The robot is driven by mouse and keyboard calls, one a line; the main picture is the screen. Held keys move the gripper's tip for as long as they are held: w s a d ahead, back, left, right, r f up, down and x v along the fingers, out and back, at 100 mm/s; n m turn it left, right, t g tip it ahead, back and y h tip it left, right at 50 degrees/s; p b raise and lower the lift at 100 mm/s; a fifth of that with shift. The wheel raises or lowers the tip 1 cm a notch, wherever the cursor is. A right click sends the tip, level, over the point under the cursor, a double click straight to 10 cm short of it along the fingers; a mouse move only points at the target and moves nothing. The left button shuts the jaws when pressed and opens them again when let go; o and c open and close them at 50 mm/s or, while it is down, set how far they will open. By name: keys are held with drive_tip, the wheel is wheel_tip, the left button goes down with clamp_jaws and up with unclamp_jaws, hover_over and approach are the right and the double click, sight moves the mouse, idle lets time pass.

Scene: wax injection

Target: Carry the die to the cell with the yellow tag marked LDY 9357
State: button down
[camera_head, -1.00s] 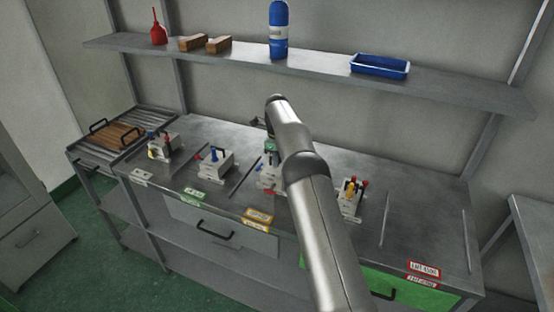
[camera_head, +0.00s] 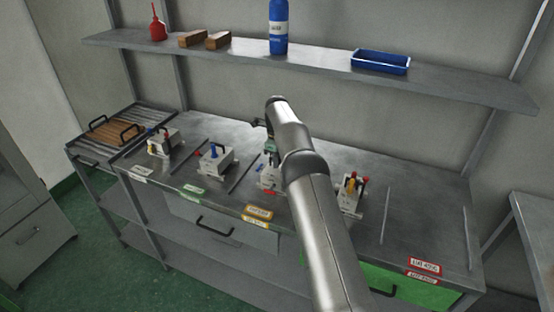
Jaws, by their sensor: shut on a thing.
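My gripper (camera_head: 270,160) is at the third bay from the left, partly hidden behind my arm. It is shut on a pale grey block-shaped die (camera_head: 268,179), which is low over or on the bench; I cannot tell whether it touches. A yellow tag (camera_head: 258,212) is on the bench's front edge just below that die, with a second yellow tag under it. The lettering is too small to read. Other dies with coloured knobs stand at left (camera_head: 162,146), left of centre (camera_head: 217,163) and right (camera_head: 350,195) of my arm.
White (camera_head: 143,170), green (camera_head: 193,190) and red (camera_head: 425,265) tags mark other bays along the edge. Low metal strips divide the bench top. The bay at far right is bare. A shelf (camera_head: 480,90) with a blue bottle (camera_head: 278,28) and blue tray (camera_head: 381,62) hangs above.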

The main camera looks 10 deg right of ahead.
drive_tip(key=c, duration=1.5)
unclamp_jaws()
drive_tip(key=shift+r, duration=0.2)
drive_tip(key=shift+o, duration=0.2)
drive_tip(key=shift+s+f, duration=0.1)
drive_tip(key=shift+f, duration=0.2)
drive_tip(key=shift+r, duration=3.95)
drive_tip(key=shift+r, duration=0.25)
drive_tip(key=s+d+r+n+b, duration=0.1)
drive_tip(key=s+r+n, duration=0.5)
drive_tip(key=s, duration=0.4)
drive_tip(key=s+r+n+b, duration=0.1)
drive_tip(key=s+r+n, duration=0.5)
drive_tip(key=s, duration=0.3)
drive_tip(key=s+f+n, duration=0.3)
drive_tip(key=s+n, duration=0.1)
drive_tip(key=s, duration=0.6)
drive_tip(key=s+f+n, duration=0.3)
drive_tip(key=s+n, duration=0.1)
drive_tip(key=s, duration=0.7)
drive_tip(key=s+a+f+n+t, duration=0.1)
drive_tip(key=s+f+n, duration=0.2)
drive_tip(key=s, duration=0.7)
drive_tip(key=shift+s+n+b, duration=0.35)
drive_tip(key=shift+n+b, duration=0.05)
drive_tip(key=shift+n, duration=0.4)
